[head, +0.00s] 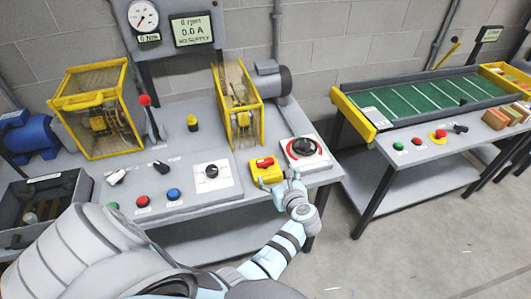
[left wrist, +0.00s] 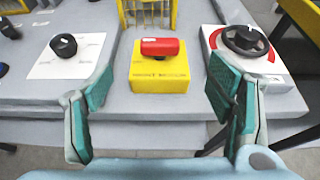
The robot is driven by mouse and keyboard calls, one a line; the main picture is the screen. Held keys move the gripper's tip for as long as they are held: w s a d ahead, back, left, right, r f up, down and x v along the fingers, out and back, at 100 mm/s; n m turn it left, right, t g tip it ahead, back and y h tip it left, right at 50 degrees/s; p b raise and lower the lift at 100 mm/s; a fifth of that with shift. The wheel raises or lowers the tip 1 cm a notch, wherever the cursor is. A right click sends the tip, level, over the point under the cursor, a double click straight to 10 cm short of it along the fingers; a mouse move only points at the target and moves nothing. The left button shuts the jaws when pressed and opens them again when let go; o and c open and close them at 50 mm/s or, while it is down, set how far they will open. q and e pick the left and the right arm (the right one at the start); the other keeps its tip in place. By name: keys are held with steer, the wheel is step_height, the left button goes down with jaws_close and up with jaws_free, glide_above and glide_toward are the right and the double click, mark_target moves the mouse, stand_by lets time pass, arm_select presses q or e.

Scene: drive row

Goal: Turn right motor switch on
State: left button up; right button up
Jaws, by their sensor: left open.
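A yellow switch box with a red handle (head: 265,163) sits near the front right of the grey bench. In the left wrist view its red handle (left wrist: 160,47) lies crosswise, left to right, on the yellow box (left wrist: 160,80). The print on its front is too small to read surely, so I cannot tell if it is the right motor switch. My right gripper is not in view.
A black dial with a red arc (head: 304,150) is right of the box; a black knob on a white plate (head: 211,171) is left. A yellow guard (head: 238,105) and grey motor (head: 271,79) stand behind. Another bench (head: 405,165) is right, past a floor gap.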

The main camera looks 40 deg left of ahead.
mark_target(265, 161)
arm_select(q)
steer(key=b+x, duration=0.2)
steer(key=x, duration=0.2)
steer(key=b+x, duration=0.3)
steer(key=x, duration=0.1)
steer(key=b+x, duration=0.3)
steer(key=x, duration=0.2)
steer(key=shift+f, duration=0.35)
steer(key=shift+w+a, duration=0.1)
steer(key=shift+a, duration=0.1)
steer(key=shift+r, duration=0.25)
